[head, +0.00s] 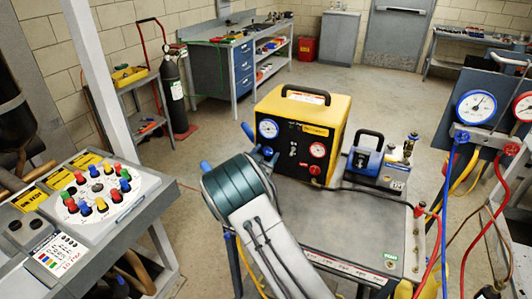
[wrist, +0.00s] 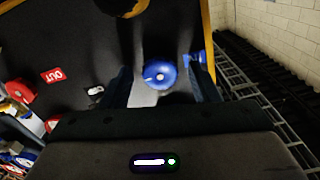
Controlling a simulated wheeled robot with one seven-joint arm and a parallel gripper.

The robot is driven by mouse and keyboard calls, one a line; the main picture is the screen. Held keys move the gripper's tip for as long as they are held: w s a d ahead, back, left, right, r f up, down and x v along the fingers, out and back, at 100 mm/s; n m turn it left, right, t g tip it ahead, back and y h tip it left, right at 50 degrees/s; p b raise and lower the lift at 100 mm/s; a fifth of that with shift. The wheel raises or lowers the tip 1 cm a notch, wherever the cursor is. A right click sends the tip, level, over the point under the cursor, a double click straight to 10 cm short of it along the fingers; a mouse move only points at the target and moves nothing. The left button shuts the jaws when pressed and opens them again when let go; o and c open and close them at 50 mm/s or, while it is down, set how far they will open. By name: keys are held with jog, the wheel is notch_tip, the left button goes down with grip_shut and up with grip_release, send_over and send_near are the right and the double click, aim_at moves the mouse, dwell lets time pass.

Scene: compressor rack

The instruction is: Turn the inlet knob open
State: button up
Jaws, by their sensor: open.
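The yellow machine (head: 310,107) stands on the grey bench with a black front panel that carries a blue-rimmed gauge (head: 268,128) and a red-rimmed gauge (head: 318,150). In the wrist view a round blue knob (wrist: 160,75) with a pale centre faces me; I take it as the inlet knob. My gripper (wrist: 162,83) is open, with one dark finger on each side of the knob. I cannot tell whether the fingers touch it.
A red knob (head: 315,170) is on the panel's lower right, and a red OUT label (wrist: 52,75) shows in the wrist view. A blue device (head: 366,155) stands right of the machine. Gauges with hoses (head: 476,107) are at far right. A console (head: 100,197) is at left.

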jog(key=shift+w, duration=0.1)
jog(key=c, duration=1)
